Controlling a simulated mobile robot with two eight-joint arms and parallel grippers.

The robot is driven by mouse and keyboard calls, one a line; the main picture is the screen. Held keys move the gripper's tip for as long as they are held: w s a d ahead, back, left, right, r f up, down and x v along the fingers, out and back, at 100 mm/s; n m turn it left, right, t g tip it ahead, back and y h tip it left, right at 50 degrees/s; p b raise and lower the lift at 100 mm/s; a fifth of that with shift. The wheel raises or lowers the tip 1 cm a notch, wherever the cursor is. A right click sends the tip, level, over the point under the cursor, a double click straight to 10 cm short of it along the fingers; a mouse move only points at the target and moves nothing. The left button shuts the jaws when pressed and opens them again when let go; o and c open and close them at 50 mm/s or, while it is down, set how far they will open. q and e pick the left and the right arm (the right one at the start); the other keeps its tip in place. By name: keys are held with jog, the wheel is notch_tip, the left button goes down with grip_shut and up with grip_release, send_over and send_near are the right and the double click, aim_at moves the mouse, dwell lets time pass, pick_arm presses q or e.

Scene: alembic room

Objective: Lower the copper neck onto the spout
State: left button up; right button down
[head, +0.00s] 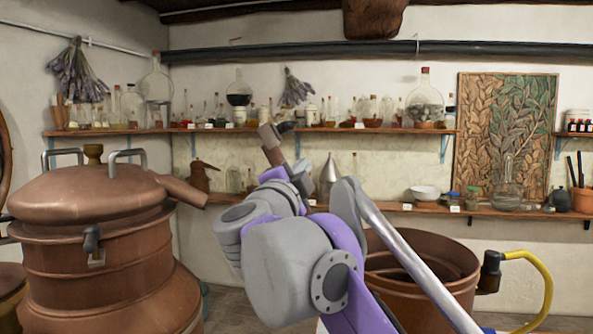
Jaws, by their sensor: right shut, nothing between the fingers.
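A big copper still (100,275) stands at the left with a domed copper lid (75,200) on it. A short tapering copper neck (183,190) juts from the lid, sloping down to the right; its end is in the open air. I cannot pick out a separate spout for it. My right arm rises from the bottom middle. My right gripper (277,134) is shut and empty, in front of the shelves, above and right of the neck's end and apart from it. My left gripper is not in view.
A round copper tub (440,258) stands at the right, partly behind my arm, with a yellow hose (545,275) at its side. Wall shelves (390,131) behind hold several glass bottles and flasks. The space between still and arm looks clear.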

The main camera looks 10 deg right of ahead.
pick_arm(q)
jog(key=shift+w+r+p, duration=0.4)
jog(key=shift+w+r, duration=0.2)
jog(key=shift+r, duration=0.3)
pick_arm(e)
jog(key=w, duration=0.3)
jog(key=w+a, duration=0.1)
jog(key=w, duration=0.1)
jog(key=shift+w+f, duration=0.2)
jog(key=shift+f, duration=0.1)
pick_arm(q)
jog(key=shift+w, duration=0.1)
pick_arm(e)
jog(key=shift+w, duration=0.15)
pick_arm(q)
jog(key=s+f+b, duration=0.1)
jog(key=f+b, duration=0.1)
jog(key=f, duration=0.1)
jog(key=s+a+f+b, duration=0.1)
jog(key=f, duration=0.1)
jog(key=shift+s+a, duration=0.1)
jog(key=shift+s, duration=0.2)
pick_arm(e)
jog(key=a+f+n+t+y, duration=0.3)
jog(key=a+f+n+t, duration=0.1)
jog(key=a+f+n, duration=0.5)
jog(key=shift+a+f, duration=0.4)
jog(key=shift+a, duration=0.65)
